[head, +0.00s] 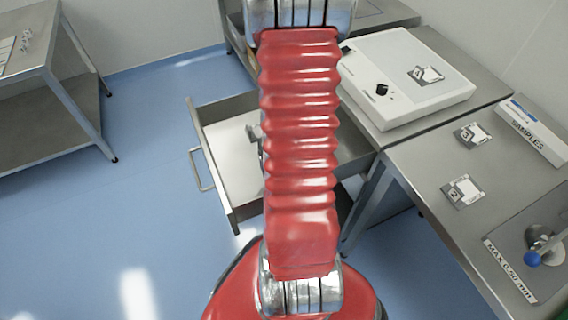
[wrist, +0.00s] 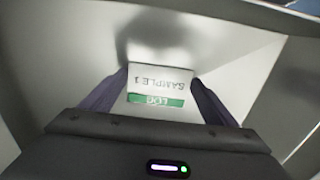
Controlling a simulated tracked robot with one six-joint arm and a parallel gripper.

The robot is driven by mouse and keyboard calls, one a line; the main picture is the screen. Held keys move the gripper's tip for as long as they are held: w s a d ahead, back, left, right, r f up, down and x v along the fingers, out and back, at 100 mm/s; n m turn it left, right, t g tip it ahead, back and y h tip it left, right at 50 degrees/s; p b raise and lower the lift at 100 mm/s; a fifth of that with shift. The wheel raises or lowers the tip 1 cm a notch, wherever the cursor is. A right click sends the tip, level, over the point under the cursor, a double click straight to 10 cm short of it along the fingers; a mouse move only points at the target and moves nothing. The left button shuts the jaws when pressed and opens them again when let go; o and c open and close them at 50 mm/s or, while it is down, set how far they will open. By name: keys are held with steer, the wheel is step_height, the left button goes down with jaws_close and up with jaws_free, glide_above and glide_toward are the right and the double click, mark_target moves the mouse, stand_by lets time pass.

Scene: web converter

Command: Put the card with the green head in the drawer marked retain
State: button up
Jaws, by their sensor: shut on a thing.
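A white card (wrist: 160,80) printed SAMPLE 1, upside down in the wrist view, has a green band (wrist: 155,100) with short white lettering. My gripper (wrist: 159,86) is shut on it, one dark finger at each side edge. The card is over the pale inside of an open drawer (wrist: 65,62); whether it touches the floor I cannot tell. In the head view the drawer (head: 227,170) stands pulled out, with a bar handle (head: 200,170) on its front. My red arm hides most of my gripper and the card there. No drawer marking is readable.
A white device (head: 410,80) with a black knob and a card stands on the bench right of the drawer. Cards (head: 473,135) (head: 463,191), a SAMPLES holder (head: 535,130) and a blue-knobbed gauge (head: 532,258) occupy the right bench. Blue floor is clear at left.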

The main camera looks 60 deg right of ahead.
steer(key=o, duration=1)
step_height(320, 180, up, 12)
steer(key=shift+r, duration=0.1)
stand_by(0.6)
stand_by(0.6)
